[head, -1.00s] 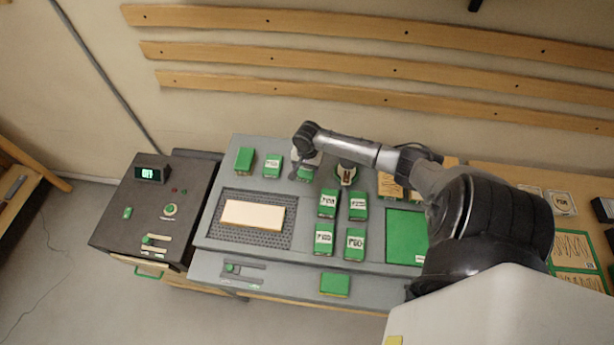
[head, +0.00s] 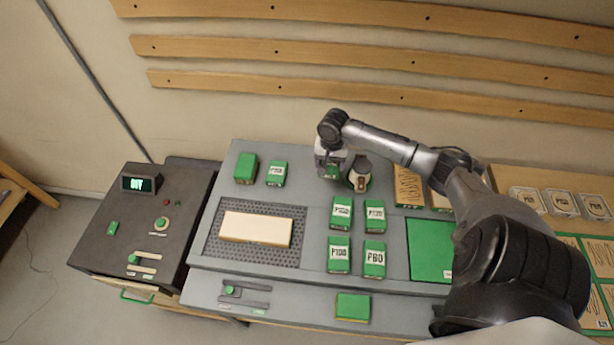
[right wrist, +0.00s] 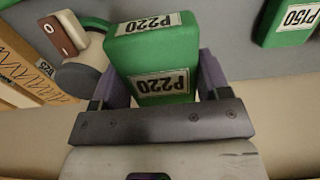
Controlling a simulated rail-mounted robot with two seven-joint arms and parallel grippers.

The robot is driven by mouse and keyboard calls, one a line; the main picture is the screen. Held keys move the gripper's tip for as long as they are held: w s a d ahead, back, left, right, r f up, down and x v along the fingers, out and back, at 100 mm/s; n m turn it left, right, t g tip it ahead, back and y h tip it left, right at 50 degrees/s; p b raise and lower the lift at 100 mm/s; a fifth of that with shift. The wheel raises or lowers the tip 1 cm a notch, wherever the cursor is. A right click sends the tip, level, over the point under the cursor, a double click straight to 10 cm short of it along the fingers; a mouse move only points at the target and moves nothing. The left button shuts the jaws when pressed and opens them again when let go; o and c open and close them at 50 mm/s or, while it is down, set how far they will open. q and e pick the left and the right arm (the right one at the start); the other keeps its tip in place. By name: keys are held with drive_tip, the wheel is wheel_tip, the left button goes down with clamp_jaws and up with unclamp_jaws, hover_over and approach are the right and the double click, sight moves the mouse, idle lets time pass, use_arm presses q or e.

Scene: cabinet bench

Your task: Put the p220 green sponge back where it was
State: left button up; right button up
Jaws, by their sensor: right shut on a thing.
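The p220 green sponge (right wrist: 155,60) is a green block with white "P220" labels on its top and side. In the right wrist view it sits between the fingers of my right gripper (right wrist: 157,85), which is shut on it. In the head view my right gripper (head: 329,168) is at the back of the grey bench top, with a bit of the green sponge (head: 328,173) showing below it. I cannot tell whether the sponge touches the bench. My left gripper is not in view.
Green sponges (head: 276,173) (head: 245,167) lie to the left. Several labelled sponges (head: 341,212) lie in front. A pale board (head: 255,229) lies on the perforated mat (head: 221,252).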

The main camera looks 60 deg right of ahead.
drive_tip(key=b, duration=0.1)
hover_over(306, 179)
wheel_tip(306, 179, down, 4)
drive_tip(key=shift+f, duration=0.25)
drive_tip(key=shift+f+b, duration=0.45)
drive_tip(key=shift+f, duration=1.55)
drive_tip(key=shift+f, duration=0.1)
drive_tip(key=o, duration=0.8)
drive_tip(key=shift+r+p, duration=0.9)
drive_tip(key=shift+r, duration=5.2)
